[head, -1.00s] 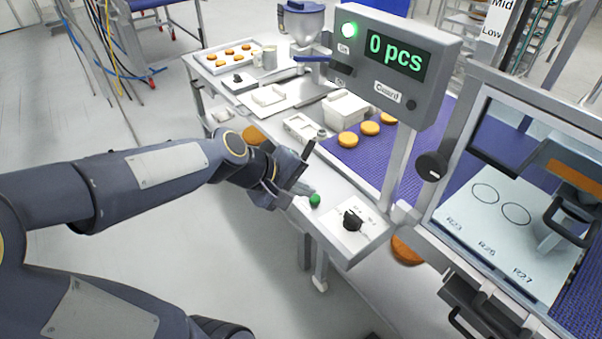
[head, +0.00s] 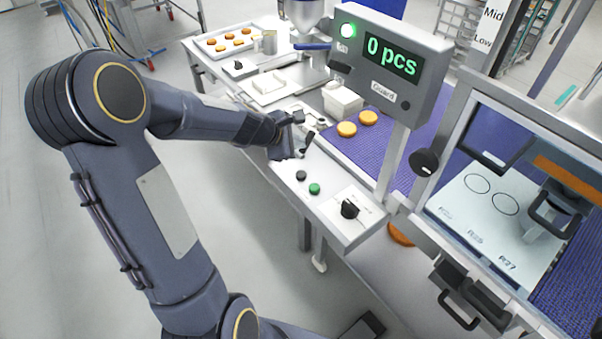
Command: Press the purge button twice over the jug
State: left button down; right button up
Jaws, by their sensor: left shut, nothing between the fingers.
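My left gripper (head: 303,148) is shut and empty, over the far part of the machine's front ledge, by a small pale control box (head: 312,117) that it partly hides. I cannot tell whether it touches anything. On the ledge nearer me are a black button (head: 301,175) and a green button (head: 314,188), both clear of the gripper. No label tells me which is the purge button. My right gripper is out of view.
A display (head: 392,55) reads "0 pcs" beside a lit green lamp (head: 348,31). A black rotary knob (head: 349,209) sits at the ledge's near end. Orange rounds (head: 346,130) lie on the purple belt (head: 400,165). A guard window (head: 500,200) stands right.

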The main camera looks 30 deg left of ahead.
aim_at(298, 175)
pick_arm(q)
jog(key=shift+f+b, duration=4.05)
jog(key=shift+f, duration=0.3)
jog(key=shift+f+b, duration=0.4)
jog(key=shift+f+b, duration=0.6)
jog(key=shift+r, duration=0.1)
jog(key=shift+r+p, duration=0.9)
jog(key=shift+p, duration=0.05)
notch_tip(298, 175, up, 5)
jog(key=p, duration=0.5)
jog(key=shift+r, duration=0.1)
